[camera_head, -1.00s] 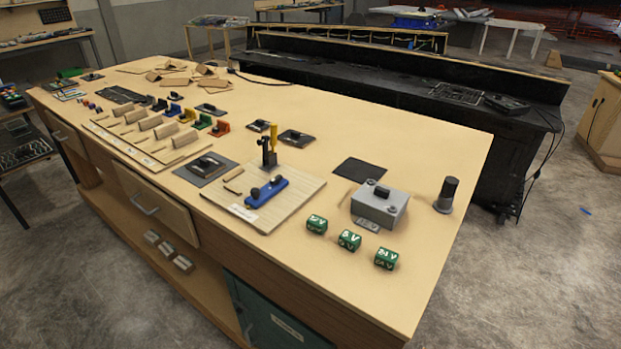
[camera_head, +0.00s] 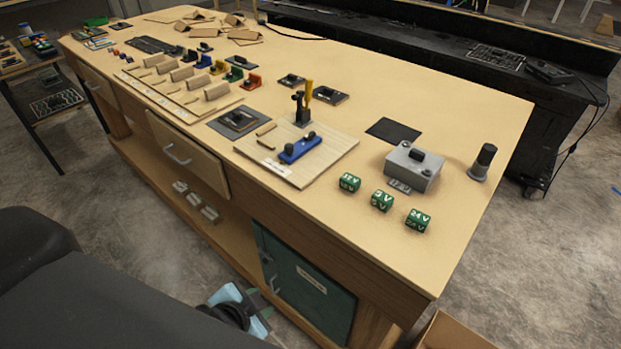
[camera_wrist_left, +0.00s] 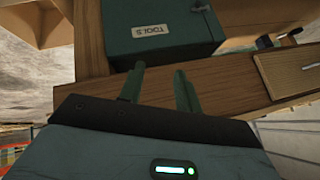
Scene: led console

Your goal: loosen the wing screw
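No part can be made out for certain as the wing screw. My left gripper (camera_head: 264,300) is low in front of the bench, by the green tools cabinet (camera_head: 306,270), well below the benchtop. In the left wrist view its two fingers (camera_wrist_left: 160,75) are apart with nothing between them. My right gripper is out of view.
A grey box (camera_head: 413,170) with a black knob, a dark cylinder (camera_head: 482,162) and green voltage blocks (camera_head: 382,200) stand on the bench's right part. Coloured clips and wooden blocks fill the far left. The benchtop (camera_head: 440,245) is bare near its front right corner.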

